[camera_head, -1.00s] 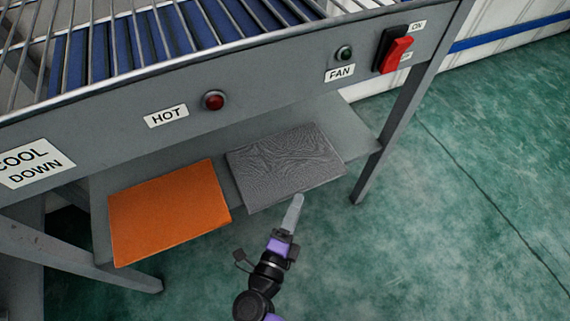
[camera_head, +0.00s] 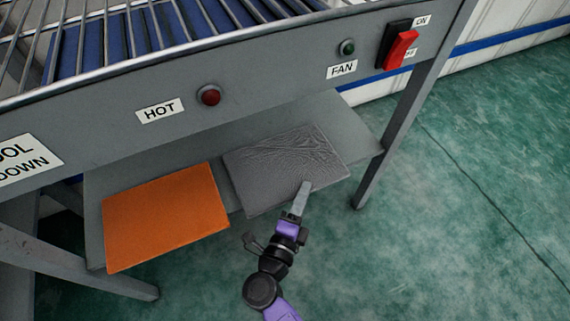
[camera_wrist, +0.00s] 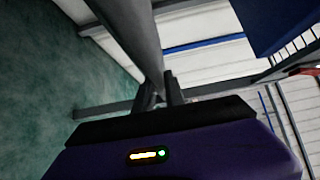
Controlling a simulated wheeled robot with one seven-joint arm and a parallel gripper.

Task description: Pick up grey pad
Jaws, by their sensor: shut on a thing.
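The grey pad (camera_head: 275,160) lies flat on the lower shelf, right of the orange pad (camera_head: 165,216). Its top is creased. My gripper (camera_head: 303,190) reaches in from the front and is shut on the pad's front edge, with one finger showing over its top. The lower finger is hidden. In the wrist view, my two fingers (camera_wrist: 161,90) close on a grey slab (camera_wrist: 133,28) seen nearly edge-on, which looks like the pad.
A frame leg (camera_head: 398,135) stands at the right. The green floor in front is clear.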

